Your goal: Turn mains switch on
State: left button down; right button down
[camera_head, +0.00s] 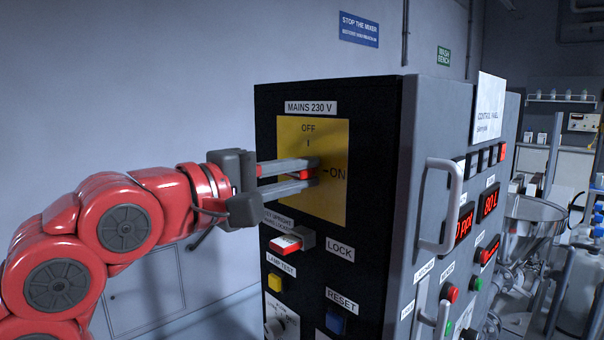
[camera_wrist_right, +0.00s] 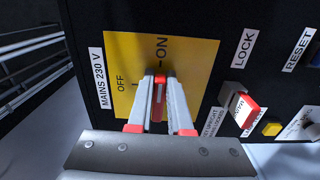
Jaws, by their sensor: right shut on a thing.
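The mains switch sits on a yellow plate (camera_head: 333,205) on the black cabinet face, with OFF marked at the top and ON at the right. Its red handle (camera_head: 304,174) shows between the fingers of my right gripper (camera_head: 305,175). The gripper is shut on it, one finger above and one below. The handle appears to lie level, in line with the ON mark; the fingers hide part of it. In the right wrist view the red handle (camera_wrist_right: 158,86) shows between the fingertips, with ON just beyond. My left gripper is not in view.
Below the plate is a red and white lock tab (camera_head: 285,244), close under my gripper. A yellow lamp test button (camera_head: 274,282) and a blue reset button (camera_head: 336,323) sit lower. A grey handle (camera_head: 438,205) juts from the cabinet's right side.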

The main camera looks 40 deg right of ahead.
jog(key=shift+w, duration=0.15)
jog(key=c, duration=0.9)
grip_release()
jog(key=shift+o, duration=0.3)
jog(key=shift+w, duration=0.25)
jog(key=shift+s, duration=0.1)
jog(key=shift+s, duration=0.1)
jog(key=s+a+b, duration=0.1)
jog(key=a, duration=1.6)
jog(key=shift+a+b, duration=0.2)
jog(key=shift+b, duration=0.1)
jog(key=shift+s, duration=0.1)
